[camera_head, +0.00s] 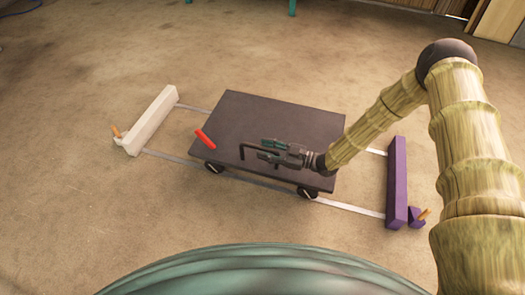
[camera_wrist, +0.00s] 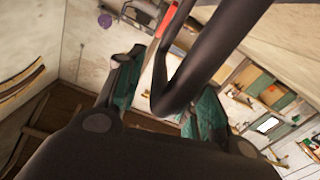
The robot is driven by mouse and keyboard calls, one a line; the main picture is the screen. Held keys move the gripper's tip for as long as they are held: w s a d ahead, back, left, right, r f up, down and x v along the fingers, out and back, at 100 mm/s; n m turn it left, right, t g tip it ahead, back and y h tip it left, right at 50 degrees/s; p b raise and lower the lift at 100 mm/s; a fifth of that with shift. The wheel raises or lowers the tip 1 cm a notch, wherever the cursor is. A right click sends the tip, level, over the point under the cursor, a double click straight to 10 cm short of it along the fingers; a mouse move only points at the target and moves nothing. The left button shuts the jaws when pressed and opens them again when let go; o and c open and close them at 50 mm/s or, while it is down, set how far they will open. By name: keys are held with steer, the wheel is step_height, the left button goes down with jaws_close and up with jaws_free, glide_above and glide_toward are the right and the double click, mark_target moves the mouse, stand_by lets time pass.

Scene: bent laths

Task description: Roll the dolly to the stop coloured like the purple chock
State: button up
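The dolly (camera_head: 285,115) is a dark flat platform on small black wheels, standing between two stops. The left stop (camera_head: 152,120) is a white bar; the right stop (camera_head: 397,185) is a purple bar. A small purple chock (camera_head: 417,217) with a wooden peg lies beside the purple stop. My gripper (camera_head: 268,149) is over the dolly's deck, fingers apart. A bent black bar (camera_head: 246,149) runs between the fingers; it also shows in the wrist view (camera_wrist: 205,60). No clear grip on it shows. Where the bar attaches is unclear.
A red grip (camera_head: 205,138) shows at the dolly's left edge. Thin metal rails (camera_head: 345,206) join the stops. A pale chock (camera_head: 119,140) with a wooden peg is at the white stop. Open concrete floor surrounds the track. My arm crosses above the purple stop's side.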

steer(key=shift+x, duration=0.8)
jaws_close()
